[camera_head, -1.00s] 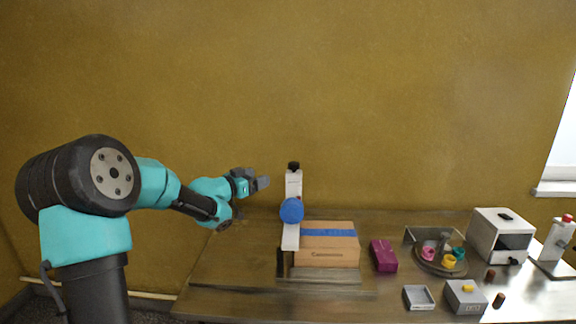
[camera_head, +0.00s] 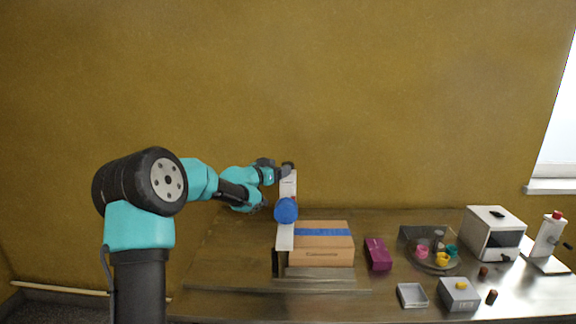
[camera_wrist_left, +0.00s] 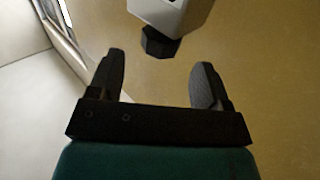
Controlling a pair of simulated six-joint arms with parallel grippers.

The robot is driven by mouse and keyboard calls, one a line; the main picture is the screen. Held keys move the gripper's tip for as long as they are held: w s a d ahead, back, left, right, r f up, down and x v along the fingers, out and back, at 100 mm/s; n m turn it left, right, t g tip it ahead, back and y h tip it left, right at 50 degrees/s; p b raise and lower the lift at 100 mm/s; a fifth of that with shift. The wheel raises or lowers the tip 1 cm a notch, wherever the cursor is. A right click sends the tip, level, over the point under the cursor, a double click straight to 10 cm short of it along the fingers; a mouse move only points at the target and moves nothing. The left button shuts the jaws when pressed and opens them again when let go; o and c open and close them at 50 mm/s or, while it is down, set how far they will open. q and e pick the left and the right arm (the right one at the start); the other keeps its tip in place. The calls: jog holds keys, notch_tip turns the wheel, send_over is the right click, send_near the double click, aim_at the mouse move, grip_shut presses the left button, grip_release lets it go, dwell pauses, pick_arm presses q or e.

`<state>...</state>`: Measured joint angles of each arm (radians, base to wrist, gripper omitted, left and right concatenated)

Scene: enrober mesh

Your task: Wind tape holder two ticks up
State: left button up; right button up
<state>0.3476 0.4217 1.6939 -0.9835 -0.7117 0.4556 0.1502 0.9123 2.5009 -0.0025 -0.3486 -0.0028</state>
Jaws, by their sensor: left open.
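The tape holder (camera_head: 286,235) is a white upright post with a blue tape roll (camera_head: 286,210) at mid-height. A black faceted knob (camera_wrist_left: 158,43) sits at the end of its white housing (camera_wrist_left: 172,12) in the left wrist view. My left gripper (camera_wrist_left: 160,63) is open, with the knob ahead of its fingertips and roughly between them. No contact shows. In the head view my left gripper (camera_head: 281,170) is at the top of the post and partly hides the knob. My right gripper is not in view.
A brown carton (camera_head: 325,257) with a blue tape strip stands right beside the post. A magenta box (camera_head: 378,254), a round tray (camera_head: 433,267) of colored rings, a grey tray (camera_head: 412,296), a grey box (camera_head: 459,295) and a white machine (camera_head: 494,235) lie further right. The table's left part is clear.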

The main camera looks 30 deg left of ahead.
pick_arm(q)
jog(key=x, duration=0.5)
jog(key=shift+w, duration=0.1)
jog(key=shift+c, duration=0.5)
jog(key=c, duration=0.8)
jog(key=shift+c, duration=0.2)
